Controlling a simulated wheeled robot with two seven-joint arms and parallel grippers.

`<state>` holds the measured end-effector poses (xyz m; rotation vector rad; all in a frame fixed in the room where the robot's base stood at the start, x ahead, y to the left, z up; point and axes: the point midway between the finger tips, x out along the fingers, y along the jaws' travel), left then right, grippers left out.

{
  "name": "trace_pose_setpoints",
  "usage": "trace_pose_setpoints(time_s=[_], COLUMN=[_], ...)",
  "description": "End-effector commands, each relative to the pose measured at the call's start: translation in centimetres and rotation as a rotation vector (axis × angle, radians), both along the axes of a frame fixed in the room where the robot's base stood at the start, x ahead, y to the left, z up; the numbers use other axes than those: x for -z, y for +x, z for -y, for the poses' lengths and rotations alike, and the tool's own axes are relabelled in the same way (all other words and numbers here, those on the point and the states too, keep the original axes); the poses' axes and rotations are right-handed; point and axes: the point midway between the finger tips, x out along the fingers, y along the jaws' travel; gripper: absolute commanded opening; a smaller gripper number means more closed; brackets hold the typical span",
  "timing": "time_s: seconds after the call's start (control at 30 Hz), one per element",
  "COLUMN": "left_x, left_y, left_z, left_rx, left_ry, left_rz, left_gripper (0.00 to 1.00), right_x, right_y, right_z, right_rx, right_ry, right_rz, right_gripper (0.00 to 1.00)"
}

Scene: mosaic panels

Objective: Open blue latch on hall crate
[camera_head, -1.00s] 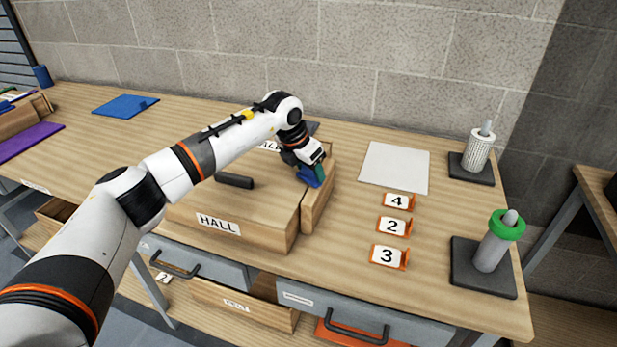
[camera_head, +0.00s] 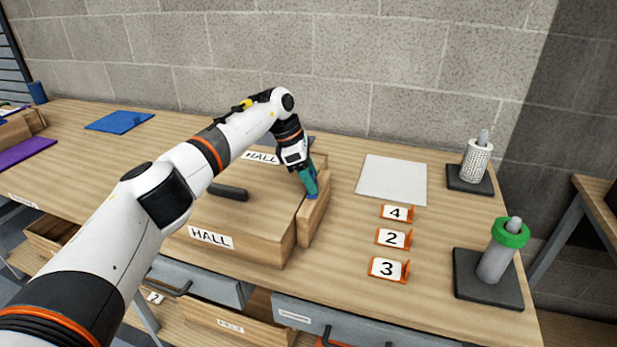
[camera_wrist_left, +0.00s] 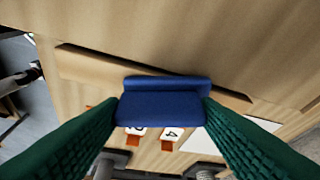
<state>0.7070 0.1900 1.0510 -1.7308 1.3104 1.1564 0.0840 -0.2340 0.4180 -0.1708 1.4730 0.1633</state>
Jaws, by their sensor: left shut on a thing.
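The wooden hall crate (camera_head: 238,215) stands closed on the bench, with HALL labels and a dark handle (camera_head: 228,192) on top. Its blue latch (camera_wrist_left: 163,103) is at the crate's right side, large in the left wrist view. In the head view only a small blue part (camera_head: 312,195) shows below the fingers. My left gripper (camera_head: 310,185) has green fingers and is shut on the latch, one finger at each end of it in the wrist view. My right gripper is not in view.
A white sheet (camera_head: 393,180) and orange number stands 4 (camera_head: 397,214), 2 (camera_head: 393,238) and 3 (camera_head: 387,269) lie to the right. Two posts on dark bases (camera_head: 488,278) stand at the right end. A blue sheet (camera_head: 121,121) lies at the left. Drawers hang below.

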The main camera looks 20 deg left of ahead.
Motion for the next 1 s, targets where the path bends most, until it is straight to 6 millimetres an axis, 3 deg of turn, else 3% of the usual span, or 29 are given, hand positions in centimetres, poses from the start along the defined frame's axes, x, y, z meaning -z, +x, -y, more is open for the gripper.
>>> trace_pose_setpoints(time_s=[0.67,0.7,0.8,1.0], left_x=[-0.14,-0.14,-0.11,-0.06], left_y=[0.14,0.14,0.13,0.09], left_z=[0.03,0.04,0.04,0.06], left_rx=[0.06,0.06,0.06,0.06], left_ry=[0.002,0.002,0.002,0.001], left_rz=[0.005,0.005,0.004,0.002], left_gripper=[0.34,0.61,0.78,0.78], right_x=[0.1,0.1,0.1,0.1], right_y=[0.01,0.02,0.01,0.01], right_z=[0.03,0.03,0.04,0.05], right_rx=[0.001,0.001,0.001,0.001], right_ry=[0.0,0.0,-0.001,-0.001], right_rz=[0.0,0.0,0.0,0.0], right_gripper=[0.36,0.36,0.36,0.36])
